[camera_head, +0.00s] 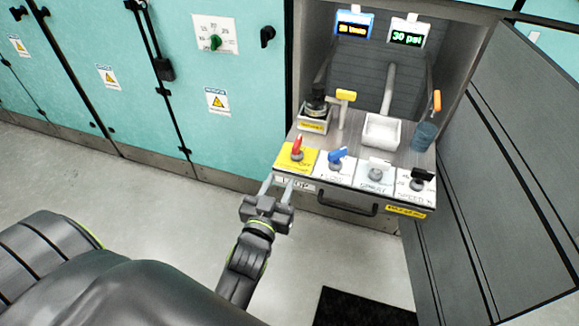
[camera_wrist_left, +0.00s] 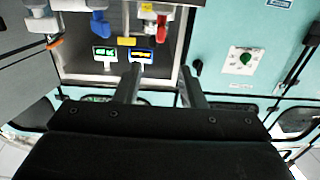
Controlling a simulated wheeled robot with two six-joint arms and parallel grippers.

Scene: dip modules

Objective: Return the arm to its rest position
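My left gripper (camera_head: 277,186) is in front of the drawer-like control panel (camera_head: 395,197), near its left front corner. It also shows in the left wrist view (camera_wrist_left: 160,82). Its two fingers are apart with nothing between them, so it is open and empty. A red-handled switch (camera_head: 297,147) on a yellow plate lies just beyond the fingertips in the head view. I cannot tell whether the fingertips touch the panel. My right gripper is in neither view.
The panel also carries a blue-handled switch (camera_head: 337,155), a white basin (camera_head: 382,132) and a black knob (camera_head: 420,178). A blue-framed display (camera_head: 354,25) and a green "30 psi" display (camera_head: 407,33) stand behind. A grey open door (camera_head: 510,160) bounds the right. Floor (camera_head: 170,215) is clear at left.

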